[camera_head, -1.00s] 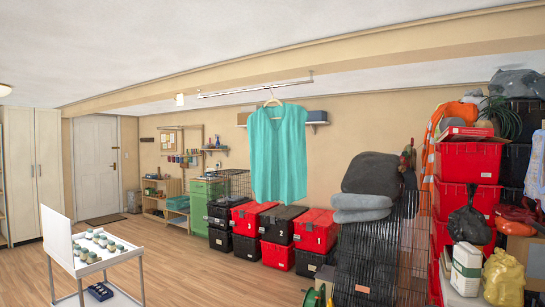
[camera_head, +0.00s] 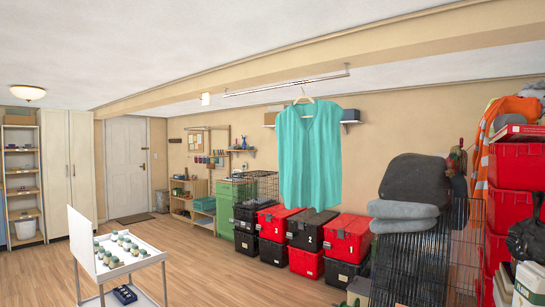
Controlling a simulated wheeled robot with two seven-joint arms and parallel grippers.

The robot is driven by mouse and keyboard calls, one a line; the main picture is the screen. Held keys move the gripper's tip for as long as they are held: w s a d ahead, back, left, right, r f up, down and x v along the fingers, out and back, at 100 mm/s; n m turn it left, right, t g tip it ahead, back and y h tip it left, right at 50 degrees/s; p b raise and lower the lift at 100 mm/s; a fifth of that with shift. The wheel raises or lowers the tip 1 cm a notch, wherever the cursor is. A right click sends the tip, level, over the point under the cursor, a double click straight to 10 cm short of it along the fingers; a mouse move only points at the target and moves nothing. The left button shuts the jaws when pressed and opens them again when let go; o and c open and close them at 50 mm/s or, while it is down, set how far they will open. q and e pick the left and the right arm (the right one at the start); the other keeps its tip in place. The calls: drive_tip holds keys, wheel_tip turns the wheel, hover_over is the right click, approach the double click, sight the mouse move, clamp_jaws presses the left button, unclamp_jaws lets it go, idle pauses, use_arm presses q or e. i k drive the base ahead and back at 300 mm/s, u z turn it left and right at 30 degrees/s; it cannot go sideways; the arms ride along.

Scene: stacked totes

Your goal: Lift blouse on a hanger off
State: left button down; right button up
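A teal sleeveless blouse (camera_head: 309,158) hangs from a light wooden hanger (camera_head: 303,99). The hanger's hook is at a thin rail (camera_head: 285,83) below the ceiling beam. The blouse hangs straight down, in front of the back wall and above the stacked totes. Neither of my grippers shows in the head view.
Red and black totes (camera_head: 346,237) stand stacked along the back wall below the blouse. A black wire crate (camera_head: 412,262) with grey cushions (camera_head: 415,180) on it stands to the right. A white table (camera_head: 120,262) with small jars is at left. Wood floor (camera_head: 210,268) between is clear.

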sight(309, 141)
drive_tip(key=u, duration=0.35)
drive_tip(key=i, duration=1.7)
drive_tip(key=z, duration=0.35)
drive_tip(key=i, duration=1.1)
drive_tip(key=z, duration=1)
drive_tip(key=i, duration=0.5)
drive_tip(key=z, duration=0.35)
